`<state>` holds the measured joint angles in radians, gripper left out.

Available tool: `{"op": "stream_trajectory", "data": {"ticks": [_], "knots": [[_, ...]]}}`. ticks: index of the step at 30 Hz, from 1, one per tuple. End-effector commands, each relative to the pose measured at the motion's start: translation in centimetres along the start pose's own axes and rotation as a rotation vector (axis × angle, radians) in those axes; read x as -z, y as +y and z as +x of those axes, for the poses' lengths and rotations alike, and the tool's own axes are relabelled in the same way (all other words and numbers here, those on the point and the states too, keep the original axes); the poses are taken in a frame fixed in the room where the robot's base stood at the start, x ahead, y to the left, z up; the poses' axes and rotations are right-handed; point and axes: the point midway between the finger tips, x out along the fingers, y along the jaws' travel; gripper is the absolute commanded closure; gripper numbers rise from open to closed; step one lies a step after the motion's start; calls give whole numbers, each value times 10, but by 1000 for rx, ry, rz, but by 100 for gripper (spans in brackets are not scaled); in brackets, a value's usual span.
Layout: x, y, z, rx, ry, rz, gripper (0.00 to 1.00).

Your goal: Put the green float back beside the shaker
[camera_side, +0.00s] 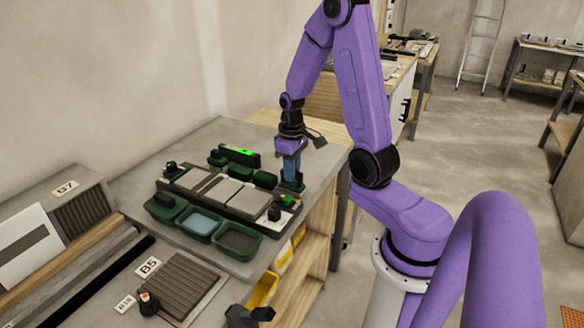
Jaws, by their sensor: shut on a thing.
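My gripper (291,174) points down over the right end of the bench. It is shut on a dark green block (292,186), which seems to be the green float; the fingers cover part of it. I cannot tell whether its underside touches the bench. A small dark thing with a bright green part (288,200) stands just below it in the picture. I cannot tell for sure which small item is the shaker. A dark tray with pale tiles (234,193) lies to the left of my gripper.
Three green bins, one with bluish contents (201,224), line the tray's front side. A green tool with a lit display (240,151) and other dark green blocks (265,178) lie behind the tray. A ribbed panel (182,284) is at the front left. The bench's back right is clear.

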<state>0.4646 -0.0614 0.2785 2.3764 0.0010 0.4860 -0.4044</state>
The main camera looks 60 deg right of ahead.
Motion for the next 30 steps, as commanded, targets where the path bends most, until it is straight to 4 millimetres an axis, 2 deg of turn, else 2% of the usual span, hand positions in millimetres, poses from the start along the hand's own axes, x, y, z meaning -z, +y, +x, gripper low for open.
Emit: {"op": "stream_trajectory", "data": {"ticks": [30], "knots": [[0, 0, 18, -1, 1, 0, 100]]}}
